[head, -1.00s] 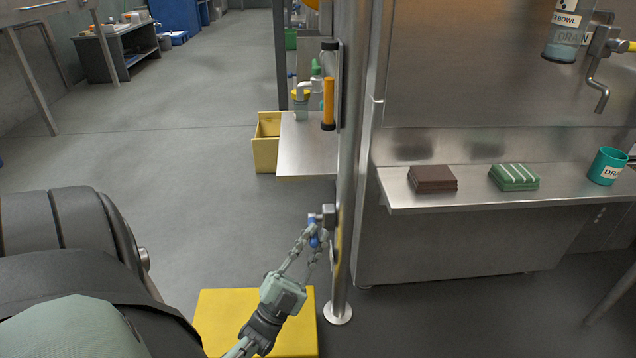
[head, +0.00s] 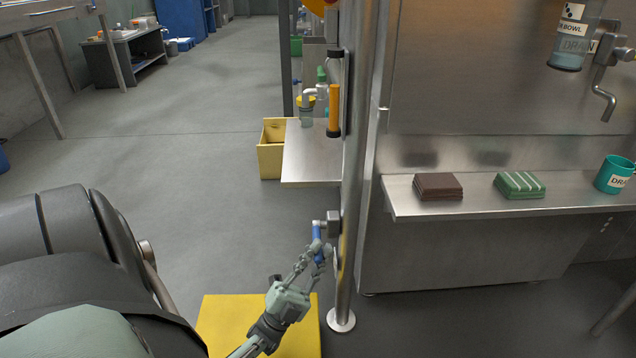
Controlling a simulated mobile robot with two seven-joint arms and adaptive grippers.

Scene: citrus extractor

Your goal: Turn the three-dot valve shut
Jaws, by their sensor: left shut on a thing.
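A small valve (head: 333,222) with a grey metal body sits low on the steel post. Its blue handle (head: 317,231) points downward in the view. Dot marks on it are too small to make out. My left gripper (head: 318,249) is shut on the lower part of the blue handle, with its fingers partly covering the handle's end. My right gripper is not in view.
The steel post (head: 350,270) stands right behind the valve. A yellow platform (head: 225,318) lies below my left gripper. A steel shelf (head: 480,205) with brown and green folded cloths is to the right. Open grey floor lies left.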

